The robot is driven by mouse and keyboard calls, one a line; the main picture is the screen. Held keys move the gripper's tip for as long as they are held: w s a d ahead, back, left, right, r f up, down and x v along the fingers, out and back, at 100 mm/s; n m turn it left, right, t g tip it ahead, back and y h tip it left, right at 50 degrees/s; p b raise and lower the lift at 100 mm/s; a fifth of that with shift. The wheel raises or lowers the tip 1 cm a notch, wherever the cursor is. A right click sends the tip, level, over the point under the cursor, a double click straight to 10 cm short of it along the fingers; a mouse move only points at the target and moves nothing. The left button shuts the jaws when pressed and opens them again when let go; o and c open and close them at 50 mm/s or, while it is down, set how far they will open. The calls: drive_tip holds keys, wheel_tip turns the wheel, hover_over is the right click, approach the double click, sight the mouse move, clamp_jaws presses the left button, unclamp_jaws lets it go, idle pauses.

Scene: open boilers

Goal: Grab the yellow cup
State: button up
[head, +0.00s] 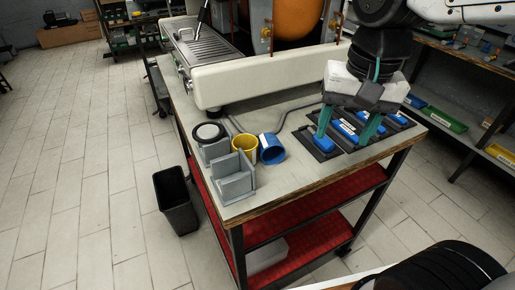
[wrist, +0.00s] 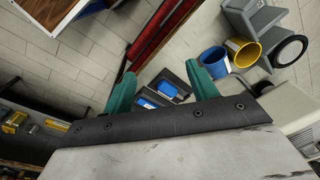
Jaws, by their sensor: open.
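The yellow cup (head: 244,146) stands on the table top in the head view, between a grey holder on its left and a blue cup (head: 271,149) on its right. In the wrist view the yellow cup (wrist: 244,51) is at the upper right, beside the blue cup (wrist: 214,62). My gripper (head: 344,138) has green fingers spread apart over the dark tray with blue items, to the right of the cups. In the wrist view my gripper (wrist: 164,92) is open, with the tray beyond the fingers. No cup is between the fingers.
A grey angled holder (head: 233,178) stands near the table's front left corner, with a round black-and-white item (head: 208,132) behind it. The dark tray (head: 310,142) holds several blue items. A white machine panel (head: 265,75) bounds the back. A black bin (head: 176,201) stands on the floor.

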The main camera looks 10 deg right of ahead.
drive_tip(key=w+a+m, duration=0.4)
drive_tip(key=w+a, duration=0.2)
drive_tip(key=w, duration=0.1)
drive_tip(key=m+g, duration=0.1)
drive_tip(key=m, duration=0.3)
hover_over(245, 138)
drive_tip(key=s, duration=0.2)
wheel_tip(245, 138, down, 4)
drive_tip(key=shift+m+y, duration=0.3)
wheel_tip(245, 138, down, 7)
drive_tip(key=shift+s+a+f, duration=0.1)
drive_tip(key=shift+s, duration=0.05)
drive_tip(key=c, duration=0.6)
